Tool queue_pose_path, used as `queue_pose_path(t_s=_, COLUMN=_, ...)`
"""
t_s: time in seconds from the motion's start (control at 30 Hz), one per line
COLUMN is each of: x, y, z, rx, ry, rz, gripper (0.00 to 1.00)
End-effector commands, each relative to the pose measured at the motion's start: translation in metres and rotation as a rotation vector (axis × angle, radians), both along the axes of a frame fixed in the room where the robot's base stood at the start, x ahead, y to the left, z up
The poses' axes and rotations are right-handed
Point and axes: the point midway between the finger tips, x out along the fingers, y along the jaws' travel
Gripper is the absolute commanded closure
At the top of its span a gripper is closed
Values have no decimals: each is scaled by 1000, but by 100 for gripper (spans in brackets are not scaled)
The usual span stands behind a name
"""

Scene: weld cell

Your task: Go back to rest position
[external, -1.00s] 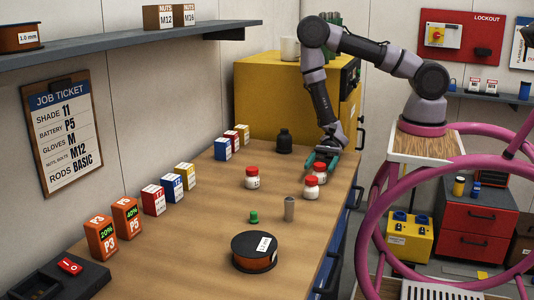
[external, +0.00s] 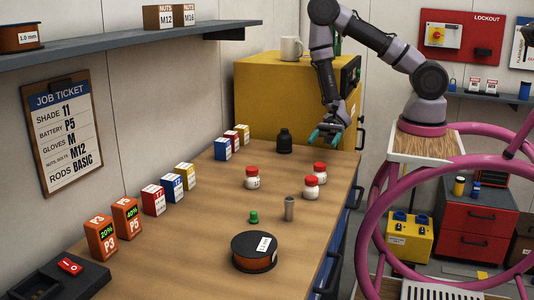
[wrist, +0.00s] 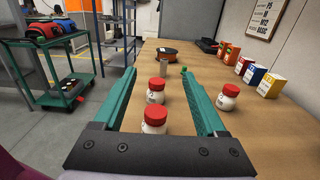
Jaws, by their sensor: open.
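My gripper (external: 325,137) is above the far end of the wooden workbench (external: 200,245), in front of the yellow cabinet (external: 270,95). Its teal fingers are apart and empty in the wrist view (wrist: 162,103). Three white jars with red caps stand upright on the bench: one at the left (external: 252,177), one at the far right (external: 319,172) and one nearer (external: 311,188). In the wrist view, two jars (wrist: 157,92) (wrist: 155,120) appear between the fingers, below and beyond them, and the third (wrist: 228,97) is outside the fingers. No jar is held.
A black bottle (external: 284,141) stands by the cabinet. A grey metal cylinder (external: 289,208), a green piece (external: 254,216) and a wire spool (external: 254,251) are on the bench. Small boxes line the wall, including a blue one (external: 222,149). Pink tubing (external: 375,215) surrounds my base.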

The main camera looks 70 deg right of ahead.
Motion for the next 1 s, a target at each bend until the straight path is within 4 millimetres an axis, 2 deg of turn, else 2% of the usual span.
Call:
queue_pose_path(t_s=0.47, x=-1, y=0, z=9, rx=0, ry=-11, rz=21, gripper=26)
queue_pose_path(t_s=0.57, x=-7, y=0, z=26, rx=-4, ry=-45, rz=90, gripper=26)
queue_pose_path(t_s=0.73, x=-28, y=-9, z=68, rx=-54, ry=-143, rz=292, gripper=26)
queue_pose_path(t_s=1.0, x=-57, y=-46, z=118, rx=-247, ry=-335, rz=567, gripper=26)
